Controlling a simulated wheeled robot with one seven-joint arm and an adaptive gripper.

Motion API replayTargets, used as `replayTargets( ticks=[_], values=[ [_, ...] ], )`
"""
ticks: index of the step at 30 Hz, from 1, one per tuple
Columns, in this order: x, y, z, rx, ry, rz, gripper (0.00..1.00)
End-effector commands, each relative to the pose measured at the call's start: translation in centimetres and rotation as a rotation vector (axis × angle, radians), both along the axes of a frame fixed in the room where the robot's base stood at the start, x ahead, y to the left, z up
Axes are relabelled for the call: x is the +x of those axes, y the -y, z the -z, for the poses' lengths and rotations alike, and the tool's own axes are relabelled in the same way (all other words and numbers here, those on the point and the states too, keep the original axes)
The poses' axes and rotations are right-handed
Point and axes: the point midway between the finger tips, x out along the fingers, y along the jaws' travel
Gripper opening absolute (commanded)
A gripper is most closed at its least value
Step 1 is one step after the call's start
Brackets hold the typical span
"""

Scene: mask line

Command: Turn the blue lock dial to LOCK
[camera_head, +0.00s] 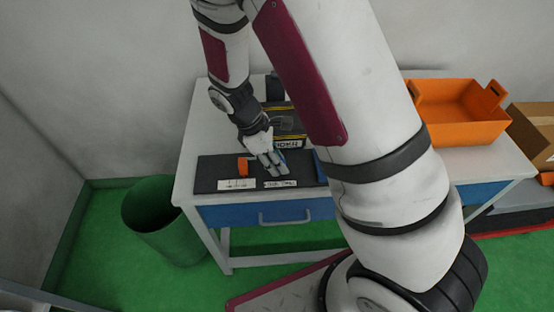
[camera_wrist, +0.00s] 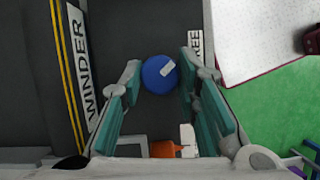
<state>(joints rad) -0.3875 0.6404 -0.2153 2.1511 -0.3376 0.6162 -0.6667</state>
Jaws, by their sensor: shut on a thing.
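The blue lock dial (camera_wrist: 156,82) is round, with a white pointer mark that points up and to the right in the wrist view. It sits on a dark panel (camera_wrist: 115,25). My gripper (camera_wrist: 159,64) has its two teal-padded fingers on either side of the dial and is shut on it. In the head view my gripper (camera_head: 272,162) reaches down over the dark panel on the table, and the dial is mostly hidden by the fingers there. A white label (camera_wrist: 196,47) reading "REE" shows beside the right finger, partly covered. No LOCK label is readable.
A "WINDER" label (camera_wrist: 84,70) is left of the fingers. An orange part (camera_wrist: 164,149) is near the gripper base, also on the panel in the head view (camera_head: 243,166). An orange bin (camera_head: 455,132) stands at the table's right. A green bin (camera_head: 160,225) stands on the floor at left.

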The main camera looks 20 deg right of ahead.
Motion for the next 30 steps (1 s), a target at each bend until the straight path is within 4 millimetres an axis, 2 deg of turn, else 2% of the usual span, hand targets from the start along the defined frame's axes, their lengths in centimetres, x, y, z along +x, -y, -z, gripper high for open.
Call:
replayTargets(
  ticks=[30],
  values=[
    [0.4, 0.44, 0.02, 0.002, 0.001, 0.926, 0.01]
  ],
)
